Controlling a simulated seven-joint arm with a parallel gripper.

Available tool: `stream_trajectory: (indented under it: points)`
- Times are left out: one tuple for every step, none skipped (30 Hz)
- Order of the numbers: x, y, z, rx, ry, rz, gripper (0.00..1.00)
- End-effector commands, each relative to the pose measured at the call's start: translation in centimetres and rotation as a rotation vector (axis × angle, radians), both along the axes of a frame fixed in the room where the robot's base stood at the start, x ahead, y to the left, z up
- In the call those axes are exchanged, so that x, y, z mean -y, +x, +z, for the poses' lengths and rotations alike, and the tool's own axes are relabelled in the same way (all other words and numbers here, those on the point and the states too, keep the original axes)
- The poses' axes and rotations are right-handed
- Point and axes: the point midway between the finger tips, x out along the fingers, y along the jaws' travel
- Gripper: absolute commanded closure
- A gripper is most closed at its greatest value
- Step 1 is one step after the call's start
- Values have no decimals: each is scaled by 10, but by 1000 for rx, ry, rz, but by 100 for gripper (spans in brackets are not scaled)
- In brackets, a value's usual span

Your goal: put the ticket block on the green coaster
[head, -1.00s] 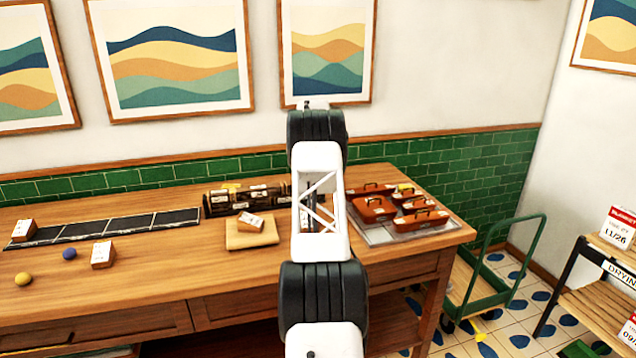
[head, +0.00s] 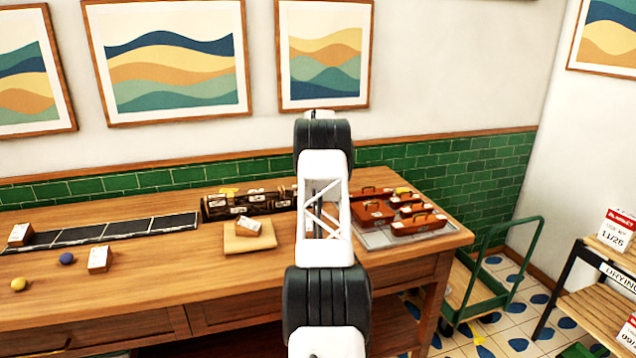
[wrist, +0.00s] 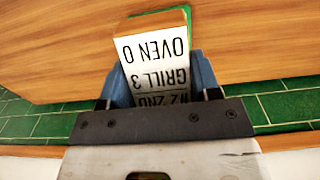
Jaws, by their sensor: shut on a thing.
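In the wrist view my gripper (wrist: 158,72) is shut on a wooden ticket block (wrist: 157,48). Its white face reads "OVEN 0", "GRILL 3" and a partly covered line, upside down in the picture. Bare wooden tabletop shows beyond the block. In the head view my arm hides the gripper and the held block.
On the table (head: 130,275) stand similar blocks, one on a wooden board (head: 248,243), others at left (head: 98,260) (head: 19,235). A black strip (head: 80,234), a dark rack (head: 250,204), two balls (head: 66,258) and a tray (head: 385,240) of red-brown boxes also stand there.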

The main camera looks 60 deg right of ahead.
Motion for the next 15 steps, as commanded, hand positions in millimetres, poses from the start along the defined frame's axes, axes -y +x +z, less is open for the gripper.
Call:
stream_trajectory:
  points:
    - [0, 0, -8, -1, 1, 0, 69]
    - [0, 0, -12, -1, 1, 0, 69]
    - [0, 0, -17, -1, 1, 0, 69]
    - [0, 0, -20, -1, 1, 0, 69]
    - [0, 0, -22, 0, 0, 0, 69]
    - [0, 0, -25, 0, 0, 0, 69]
    - [0, 0, -26, 0, 0, 0, 69]
    - [0, 0, -27, 1, -1, 0, 69]
    - [0, 0, -27, 1, -1, 0, 69]
    - [0, 0, -28, 1, -1, 0, 69]
    - [0, 0, -28, 1, -1, 0, 69]
    - [0, 0, -28, 1, -1, 0, 69]
    - [0, 0, -28, 1, -1, 0, 69]
    - [0, 0, -28, 1, -1, 0, 69]
    - [0, 0, -28, 1, -1, 0, 69]
